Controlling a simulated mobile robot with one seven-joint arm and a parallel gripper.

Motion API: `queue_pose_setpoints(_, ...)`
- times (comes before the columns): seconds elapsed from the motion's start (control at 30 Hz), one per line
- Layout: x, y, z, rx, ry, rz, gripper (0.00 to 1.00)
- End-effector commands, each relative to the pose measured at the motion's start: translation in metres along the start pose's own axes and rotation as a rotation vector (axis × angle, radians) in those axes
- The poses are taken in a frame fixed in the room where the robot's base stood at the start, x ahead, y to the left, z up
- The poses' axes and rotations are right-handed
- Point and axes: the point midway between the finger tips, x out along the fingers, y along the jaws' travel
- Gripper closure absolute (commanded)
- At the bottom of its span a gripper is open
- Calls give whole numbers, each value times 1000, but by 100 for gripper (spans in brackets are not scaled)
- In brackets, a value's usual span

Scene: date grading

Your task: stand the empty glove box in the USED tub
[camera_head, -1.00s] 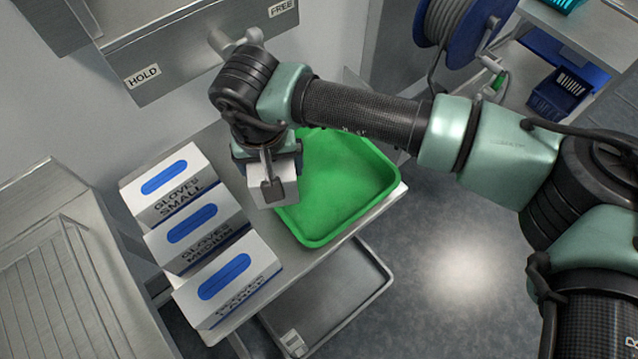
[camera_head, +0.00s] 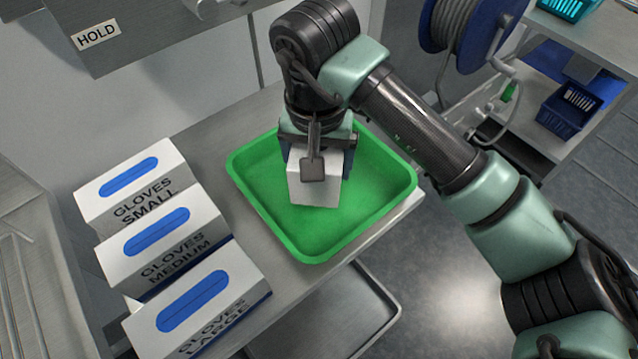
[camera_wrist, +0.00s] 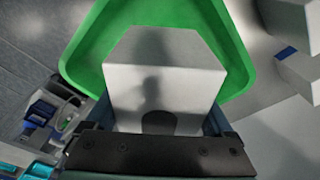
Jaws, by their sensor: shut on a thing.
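My gripper (camera_head: 318,150) is shut on a plain white box (camera_head: 315,190), the glove box. In the head view it holds the box over the inside of the green tub (camera_head: 262,222). In the wrist view the white box (camera_wrist: 165,75) fills the middle, with the green tub's rim (camera_wrist: 78,62) around its far side. I cannot tell whether the box's lower end touches the tub floor. No USED label shows on the tub; the near parts of the box are hidden by my gripper.
Three glove boxes, SMALL (camera_head: 150,200), MEDIUM (camera_head: 170,256) and LARGE (camera_head: 215,320), stand in a row on the steel table (camera_head: 220,150) left of the tub. A HOLD label (camera_head: 98,36) is on the steel unit behind. A blue hose reel (camera_head: 470,35) is at the back right.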

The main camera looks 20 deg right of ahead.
Motion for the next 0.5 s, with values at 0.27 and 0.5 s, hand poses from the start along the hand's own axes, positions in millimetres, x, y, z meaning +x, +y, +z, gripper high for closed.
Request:
queue_pose_setpoints(0.27,33,0,5,0,-3,-1,67)
queue_pose_setpoints(0.5,60,0,9,-1,0,0,67)
